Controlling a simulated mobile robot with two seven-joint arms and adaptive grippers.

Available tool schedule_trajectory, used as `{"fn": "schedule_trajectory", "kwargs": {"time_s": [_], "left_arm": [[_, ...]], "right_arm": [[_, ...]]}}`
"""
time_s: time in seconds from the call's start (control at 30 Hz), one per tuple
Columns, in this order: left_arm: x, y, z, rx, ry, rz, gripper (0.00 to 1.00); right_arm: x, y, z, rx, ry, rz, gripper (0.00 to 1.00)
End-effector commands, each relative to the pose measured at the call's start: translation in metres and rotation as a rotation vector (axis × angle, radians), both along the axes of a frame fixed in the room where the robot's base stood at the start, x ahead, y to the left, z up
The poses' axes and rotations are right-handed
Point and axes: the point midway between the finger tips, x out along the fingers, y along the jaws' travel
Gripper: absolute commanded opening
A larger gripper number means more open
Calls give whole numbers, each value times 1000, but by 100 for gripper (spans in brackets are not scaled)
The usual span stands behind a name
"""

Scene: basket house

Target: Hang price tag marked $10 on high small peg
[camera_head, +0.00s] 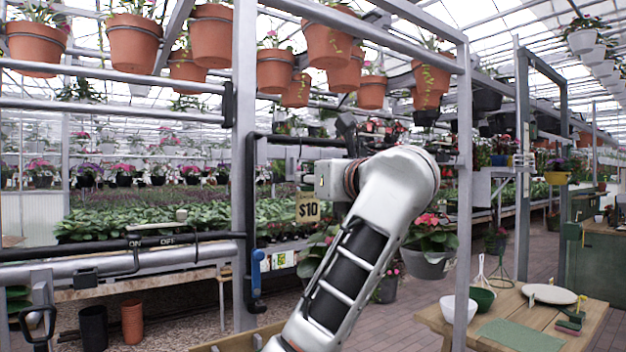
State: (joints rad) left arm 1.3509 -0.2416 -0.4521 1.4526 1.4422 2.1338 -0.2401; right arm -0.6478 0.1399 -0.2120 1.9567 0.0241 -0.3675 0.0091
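The price tag (308,208) is a small tan card marked $10. It shows upright and face-on near the middle of the view, just left of my wrist. My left arm comes up from the bottom, left of the middle, and bends at the wrist toward the metal frame. The small peg cannot be made out clearly. My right gripper is not in view.
Metal posts and rails (245,150) stand close around the arm, with terracotta pots (327,40) hanging above. A blue handle (257,273) hangs on a black pipe. A wooden table (577,333) at the lower right holds bowls and a white plate (549,294).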

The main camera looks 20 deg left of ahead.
Motion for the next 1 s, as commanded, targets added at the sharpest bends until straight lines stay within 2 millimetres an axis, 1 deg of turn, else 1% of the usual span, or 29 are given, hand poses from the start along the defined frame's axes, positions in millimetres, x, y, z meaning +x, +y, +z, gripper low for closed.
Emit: {"fn": "schedule_trajectory", "kwargs": {"time_s": [0.33, 0.63, 1.0], "left_arm": [[2, 2, 1, 0, 0, 0, 10], [3, 4, 0, 0, 0, 0, 10], [14, 18, 0, 0, 1, 1, 10]], "right_arm": [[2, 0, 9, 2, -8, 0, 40], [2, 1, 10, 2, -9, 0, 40], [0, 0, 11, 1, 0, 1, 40]]}}
